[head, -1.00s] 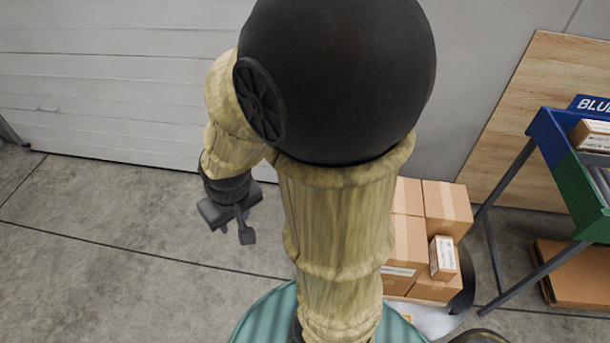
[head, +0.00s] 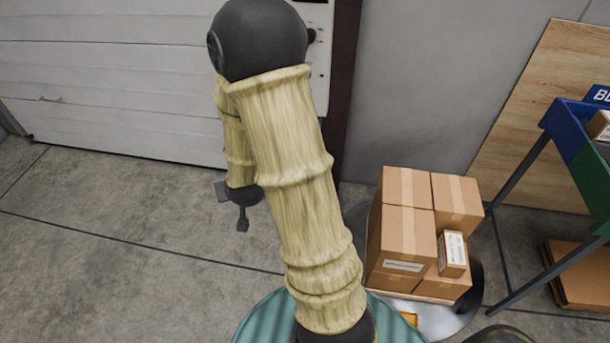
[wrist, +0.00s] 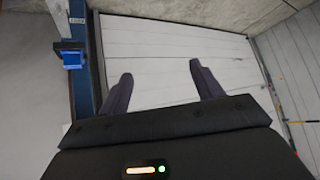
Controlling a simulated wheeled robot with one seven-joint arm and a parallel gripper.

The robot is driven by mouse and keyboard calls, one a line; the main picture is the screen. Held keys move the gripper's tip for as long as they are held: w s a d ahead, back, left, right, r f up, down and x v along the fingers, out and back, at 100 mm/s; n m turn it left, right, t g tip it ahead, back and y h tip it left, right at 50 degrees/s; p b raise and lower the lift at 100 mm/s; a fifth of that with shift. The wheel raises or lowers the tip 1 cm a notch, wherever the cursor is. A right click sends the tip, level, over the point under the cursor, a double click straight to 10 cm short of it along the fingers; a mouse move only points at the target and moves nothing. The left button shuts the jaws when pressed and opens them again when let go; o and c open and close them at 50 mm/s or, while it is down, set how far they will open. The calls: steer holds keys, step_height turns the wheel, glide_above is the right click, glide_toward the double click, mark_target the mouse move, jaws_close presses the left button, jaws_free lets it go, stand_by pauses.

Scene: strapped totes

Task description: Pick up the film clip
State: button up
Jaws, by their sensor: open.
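My gripper (head: 242,222) hangs beside my arm in the head view, mostly behind my own links, above the concrete floor. In the wrist view my gripper (wrist: 157,88) shows two dark fingers spread apart with nothing between them. No film clip can be made out in either view. A small yellow item (head: 408,319) lies at the foot of the box stack, partly cut off by my body; I cannot tell what it is.
Cardboard boxes (head: 406,235) are stacked on a round grey base at the right. A blue and green rack (head: 573,140) stands further right, before a wooden panel (head: 535,120). The concrete floor (head: 120,240) at the left is clear, up to a white shutter door (head: 110,85).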

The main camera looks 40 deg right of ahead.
steer(key=s+d+f+m+t+h+b, duration=0.1)
steer(key=d+f+m+h+b, duration=0.2)
steer(key=d+f+h+b, duration=0.1)
steer(key=s+d+f+m+t+h+b, duration=0.1)
steer(key=s+d+f+m+h+b, duration=0.1)
steer(key=d+f+h, duration=0.4)
steer(key=d+f+m+b, duration=0.1)
steer(key=d+f, duration=0.2)
steer(key=d, duration=0.2)
steer(key=shift+s+d+f+h+b, duration=0.2)
steer(key=shift+s+d+h+b, duration=0.1)
steer(key=shift+b, duration=0.1)
steer(key=p+x, duration=0.3)
steer(key=x, duration=0.9)
steer(key=shift+p, duration=0.35)
steer(key=shift+w+d, duration=0.1)
steer(key=shift+w, duration=0.15)
steer(key=x, duration=0.5)
